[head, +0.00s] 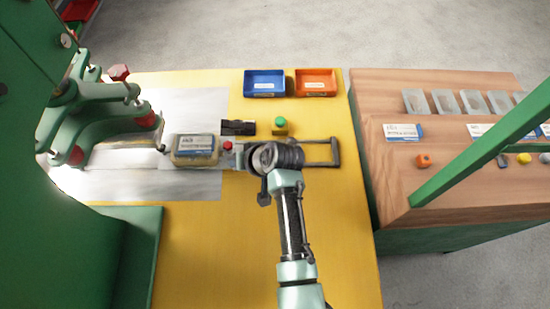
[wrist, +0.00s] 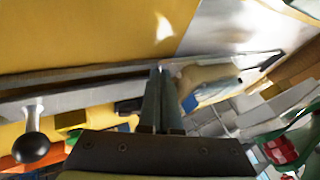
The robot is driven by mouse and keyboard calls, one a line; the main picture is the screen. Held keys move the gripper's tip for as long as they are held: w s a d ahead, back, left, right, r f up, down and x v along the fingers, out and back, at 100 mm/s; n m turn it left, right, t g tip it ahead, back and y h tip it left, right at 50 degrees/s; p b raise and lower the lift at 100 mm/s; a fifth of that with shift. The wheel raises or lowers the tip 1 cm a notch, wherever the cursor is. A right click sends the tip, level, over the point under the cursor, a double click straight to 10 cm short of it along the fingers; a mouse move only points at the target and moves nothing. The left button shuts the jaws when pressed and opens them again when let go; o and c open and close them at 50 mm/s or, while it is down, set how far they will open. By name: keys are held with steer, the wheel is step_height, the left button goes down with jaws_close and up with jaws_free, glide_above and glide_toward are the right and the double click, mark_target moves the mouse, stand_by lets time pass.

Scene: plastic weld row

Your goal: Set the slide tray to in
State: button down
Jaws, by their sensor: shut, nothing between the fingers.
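The slide tray lies on a metal rail on the yellow bench, just right of the green press (head: 90,115). It carries a pale block with a blue-and-white label (head: 195,150), which also shows in the wrist view (wrist: 203,88). A dark rail frame (head: 336,152) extends right from the tray, past my wrist. My gripper (head: 243,155) is at the right end of the tray, seen from above and partly hidden by my wrist. In the wrist view its fingers (wrist: 161,72) are together and empty, close to the rail; I cannot tell whether they touch it.
A blue bin (head: 265,83) and an orange bin (head: 316,83) stand at the back. A green button (head: 280,125) and a black block (head: 238,127) sit behind the rail. A wooden table (head: 440,180) is at right, with a green bar across it. The front yellow bench is clear.

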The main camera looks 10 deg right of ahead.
mark_target(171, 167)
steer(key=w+a, duration=0.1)
steer(key=a, duration=0.4)
steer(key=w+a, duration=0.1)
steer(key=a, duration=0.5)
steer(key=w+a+b, duration=0.1)
steer(key=a, duration=0.4)
steer(key=shift+a+f, duration=0.2)
steer(key=shift+a, duration=0.15)
steer(key=shift+d, duration=0.15)
